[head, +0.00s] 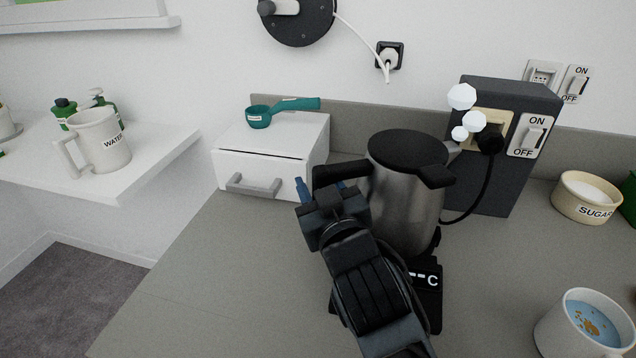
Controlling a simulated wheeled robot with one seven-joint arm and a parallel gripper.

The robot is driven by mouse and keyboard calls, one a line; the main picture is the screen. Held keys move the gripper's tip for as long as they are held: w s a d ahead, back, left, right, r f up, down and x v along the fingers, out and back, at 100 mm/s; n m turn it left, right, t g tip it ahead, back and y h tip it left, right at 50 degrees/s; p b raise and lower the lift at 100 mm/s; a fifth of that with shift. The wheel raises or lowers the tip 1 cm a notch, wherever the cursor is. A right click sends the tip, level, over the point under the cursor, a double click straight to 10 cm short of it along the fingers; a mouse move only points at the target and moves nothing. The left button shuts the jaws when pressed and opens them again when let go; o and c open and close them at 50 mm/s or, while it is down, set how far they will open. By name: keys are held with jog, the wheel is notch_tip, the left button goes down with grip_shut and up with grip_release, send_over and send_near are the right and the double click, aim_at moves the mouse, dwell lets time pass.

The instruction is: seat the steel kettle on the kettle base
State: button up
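The steel kettle (407,205) is upright, with a black lid and a black handle (340,172) on its left side. The kettle base (430,287) is black with a display reading "--C". It shows below the kettle, partly covered by my arm. I cannot tell whether the kettle rests on it or is held just above.
White puffs (461,97) hang near the spout. A dark box (505,180) with an ON/OFF switch stands right behind the kettle. A white drawer box (265,165) carries a teal ladle (262,116). A sugar bowl (580,205) and a cup (560,335) stand at right.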

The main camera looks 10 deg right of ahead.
jog(key=o, duration=0.4)
jog(key=shift+o, duration=0.2)
jog(key=shift+f, duration=0.15)
jog(key=s+d+b, duration=0.1)
jog(key=s, duration=0.6)
jog(key=shift+s, duration=0.4)
